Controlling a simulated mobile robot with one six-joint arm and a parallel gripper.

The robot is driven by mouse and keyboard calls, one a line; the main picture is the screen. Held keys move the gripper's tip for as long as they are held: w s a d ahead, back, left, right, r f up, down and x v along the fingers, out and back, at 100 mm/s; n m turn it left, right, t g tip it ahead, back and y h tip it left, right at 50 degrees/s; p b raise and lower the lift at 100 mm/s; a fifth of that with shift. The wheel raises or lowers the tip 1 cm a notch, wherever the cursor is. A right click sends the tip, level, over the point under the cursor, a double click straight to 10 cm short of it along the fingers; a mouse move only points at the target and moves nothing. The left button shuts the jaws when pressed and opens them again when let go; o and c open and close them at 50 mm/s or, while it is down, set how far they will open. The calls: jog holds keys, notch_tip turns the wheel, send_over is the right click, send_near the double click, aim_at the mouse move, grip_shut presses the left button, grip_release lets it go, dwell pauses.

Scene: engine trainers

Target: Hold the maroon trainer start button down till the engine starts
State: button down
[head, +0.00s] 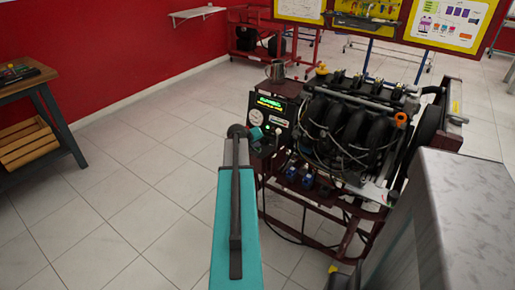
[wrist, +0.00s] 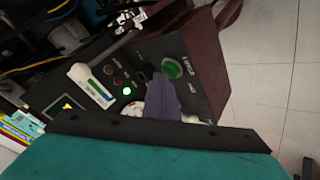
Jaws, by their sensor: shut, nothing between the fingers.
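The maroon trainer (head: 335,225) carries a black engine, with a dark control panel (head: 281,113) on its left. The panel's display (head: 270,103) is lit with green text, too blurred to read surely. In the wrist view a large round green button (wrist: 175,67) with a grey rim sits beside a small label; it looks like the start button. My gripper (wrist: 160,82) is shut and empty, its dark fingers at the panel just beside this button. I cannot tell whether they touch or press it. My gripper also shows at the panel in the head view (head: 257,133).
A small green lamp (wrist: 127,91) glows on the panel among small buttons. A white-and-green switch block (wrist: 91,85) is beside them. A wooden bench (head: 38,110) is at left; the tiled floor between is clear.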

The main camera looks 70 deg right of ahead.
jog(key=shift+r, duration=0.65)
jog(key=shift+p, duration=0.3)
jog(key=shift+r+p, duration=1.25)
jog(key=shift+r, duration=1.3)
